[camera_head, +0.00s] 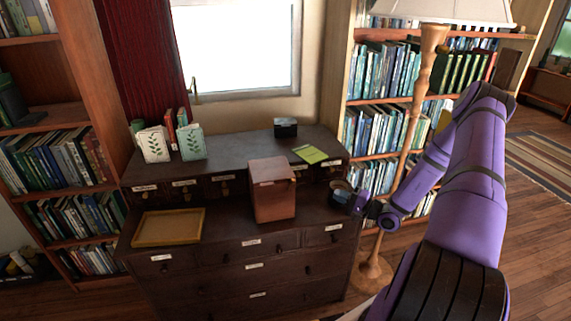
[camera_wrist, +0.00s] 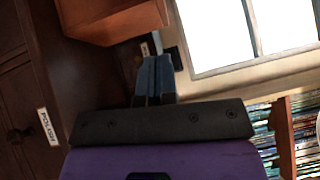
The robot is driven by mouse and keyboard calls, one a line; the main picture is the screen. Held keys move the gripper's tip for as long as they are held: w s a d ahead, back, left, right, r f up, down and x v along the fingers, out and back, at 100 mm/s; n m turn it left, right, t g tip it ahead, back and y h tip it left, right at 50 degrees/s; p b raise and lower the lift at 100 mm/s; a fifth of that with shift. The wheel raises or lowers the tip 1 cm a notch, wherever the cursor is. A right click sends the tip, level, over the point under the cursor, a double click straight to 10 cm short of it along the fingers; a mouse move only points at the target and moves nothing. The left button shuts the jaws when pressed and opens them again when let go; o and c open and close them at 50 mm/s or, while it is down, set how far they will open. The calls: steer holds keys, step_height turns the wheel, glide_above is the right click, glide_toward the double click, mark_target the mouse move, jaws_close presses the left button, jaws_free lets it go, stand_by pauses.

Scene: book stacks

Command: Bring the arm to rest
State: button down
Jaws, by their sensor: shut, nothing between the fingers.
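My purple arm reaches in from the right side of the head view, bent at the elbow. The wooden box (camera_head: 272,190) on the desk stands left of my gripper and also shows at the top of the wrist view (camera_wrist: 110,22).
A floor lamp (camera_head: 424,75) stands close behind my arm, before a full bookshelf (camera_head: 375,140). A yellow tray (camera_head: 168,227) lies on the desk's left. Books between leaf-patterned bookends (camera_head: 154,144), a green card (camera_head: 311,154) and a black box (camera_head: 286,128) are on the upper level.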

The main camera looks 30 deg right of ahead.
steer(key=shift+r, duration=0.1)
steer(key=s+a+r+n+g+y, duration=0.1)
steer(key=s+a+r+n+g, duration=0.3)
steer(key=a+r+g, duration=0.65)
steer(key=s+a+r+n+g, duration=0.1)
steer(key=a+r+n+g, duration=0.55)
steer(key=r, duration=0.75)
steer(key=s+a+r+t+h, duration=0.2)
steer(key=s+r+h, duration=0.1)
steer(key=s+r, duration=0.3)
steer(key=s+a+r+n+t+h, duration=0.1)
steer(key=s+r+h, duration=0.3)
steer(key=s, duration=0.4)
steer(key=s+a+r+n+t+h, duration=0.1)
steer(key=s+a+r+t+h, duration=0.1)
steer(key=s+r, duration=0.5)
steer(key=shift+s+a+r+t+h, duration=0.15)
steer(key=shift+a+r+t+h, duration=0.2)
steer(key=shift+a+h, duration=0.5)
steer(key=shift+n, duration=0.25)
